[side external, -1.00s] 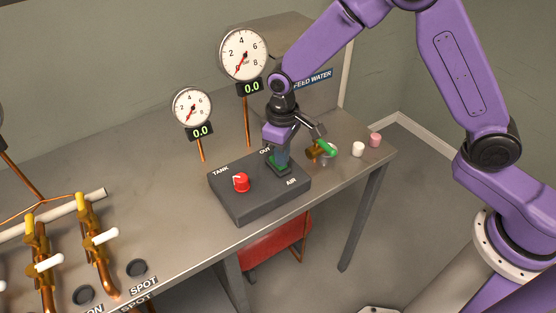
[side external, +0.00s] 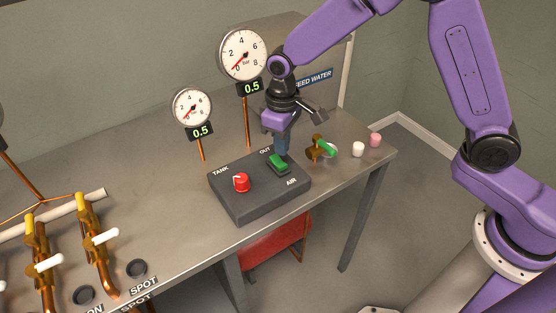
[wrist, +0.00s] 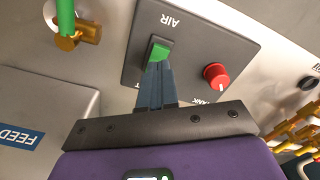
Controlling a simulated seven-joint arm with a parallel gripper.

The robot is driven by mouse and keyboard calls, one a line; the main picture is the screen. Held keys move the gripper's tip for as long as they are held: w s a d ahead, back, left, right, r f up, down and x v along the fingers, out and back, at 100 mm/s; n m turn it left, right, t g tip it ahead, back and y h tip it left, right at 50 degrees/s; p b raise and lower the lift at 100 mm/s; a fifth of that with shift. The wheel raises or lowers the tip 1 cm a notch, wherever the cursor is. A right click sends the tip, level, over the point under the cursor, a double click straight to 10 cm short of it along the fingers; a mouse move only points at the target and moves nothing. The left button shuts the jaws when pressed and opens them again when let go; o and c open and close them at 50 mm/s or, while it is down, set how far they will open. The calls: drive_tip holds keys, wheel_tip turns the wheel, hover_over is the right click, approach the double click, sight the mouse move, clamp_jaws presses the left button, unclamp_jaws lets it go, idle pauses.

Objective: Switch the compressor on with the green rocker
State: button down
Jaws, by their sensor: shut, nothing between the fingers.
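The green rocker (side external: 278,162) sits on the dark grey control box (side external: 241,207), beside a red knob (side external: 241,182). The rocker also shows in the wrist view (wrist: 160,51), at the tips of my fingers. My gripper (side external: 283,155) is shut and empty, pointing down at the rocker's far end. In the wrist view my gripper (wrist: 157,66) overlaps the rocker's near edge; I cannot tell whether it touches. Two gauges, a large one (side external: 243,54) and a small one (side external: 192,107), each have a display reading 0.5.
A brass valve with a green lever (side external: 325,147) stands close right of the box. A white cap (side external: 358,149) and a pink cap (side external: 375,140) are near the bench's right end. Copper pipes with white-handled valves (side external: 101,239) are at left.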

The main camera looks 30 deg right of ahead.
sight(283, 164)
drive_tip(key=shift+r, duration=1.55)
drive_tip(key=s+d+r+n, duration=0.2)
drive_tip(key=s+d, duration=0.3)
drive_tip(key=s, duration=0.4)
drive_tip(key=s+d+r+n, duration=0.2)
drive_tip(key=s+d, duration=0.3)
drive_tip(key=s, duration=0.5)
drive_tip(key=s+d+r+n, duration=0.2)
drive_tip(key=s+d, duration=0.4)
drive_tip(key=s, duration=0.3)
drive_tip(key=shift+s+n, duration=0.3)
drive_tip(key=shift+s, duration=0.05)
drive_tip(key=shift+w+r, duration=0.1)
